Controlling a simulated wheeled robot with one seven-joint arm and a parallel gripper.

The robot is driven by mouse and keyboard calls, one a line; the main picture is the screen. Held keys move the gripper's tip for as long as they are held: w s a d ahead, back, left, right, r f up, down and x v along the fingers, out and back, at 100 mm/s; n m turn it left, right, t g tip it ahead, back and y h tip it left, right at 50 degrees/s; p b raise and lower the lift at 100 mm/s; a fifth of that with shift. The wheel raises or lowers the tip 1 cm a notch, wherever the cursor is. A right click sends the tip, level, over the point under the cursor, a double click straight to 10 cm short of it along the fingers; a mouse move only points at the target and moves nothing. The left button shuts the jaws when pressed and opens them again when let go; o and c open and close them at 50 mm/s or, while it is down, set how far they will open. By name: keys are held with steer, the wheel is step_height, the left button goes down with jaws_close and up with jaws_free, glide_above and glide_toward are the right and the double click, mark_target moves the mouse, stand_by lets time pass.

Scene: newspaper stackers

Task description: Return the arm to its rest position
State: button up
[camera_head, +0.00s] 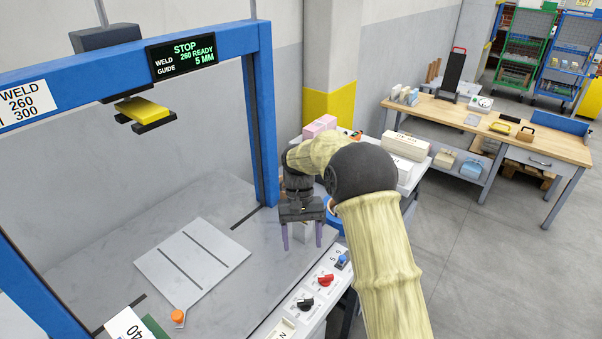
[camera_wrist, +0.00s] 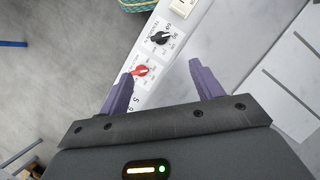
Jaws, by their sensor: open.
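My gripper (camera_head: 303,238) hangs pointing down over the right front part of the machine's grey table, near the control strip. Its two purple fingers are apart with nothing between them. In the wrist view my gripper (camera_wrist: 163,85) is also open and empty, with the control strip and the grey table below it. My arm, in a pale yellow cover with a dark round elbow, reaches in from the lower right of the head view. I cannot tell how far the fingertips are above the table.
The blue machine frame (camera_head: 262,120) rises left of my gripper, with a green-lettered display (camera_head: 182,53). A control strip (camera_head: 310,295) has a red knob (camera_head: 326,280) and a black knob (camera_head: 305,305). A slotted plate (camera_head: 193,262) lies on the table. A wooden workbench (camera_head: 550,145) stands back right; grey floor is clear.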

steer(key=shift+d+r, duration=0.1)
steer(key=s+d+r+t, duration=0.2)
steer(key=s+d+t, duration=0.1)
steer(key=s+d, duration=0.4)
steer(key=s+d+r+m+t+p, duration=0.1)
steer(key=s+d+r+t, duration=0.2)
steer(key=s+d, duration=0.4)
steer(key=s+t, duration=0.1)
steer(key=s, duration=0.5)
steer(key=shift+d+r+y+p, duration=0.15)
steer(key=shift+d+y+p, duration=0.05)
steer(key=shift+y+p, duration=0.1)
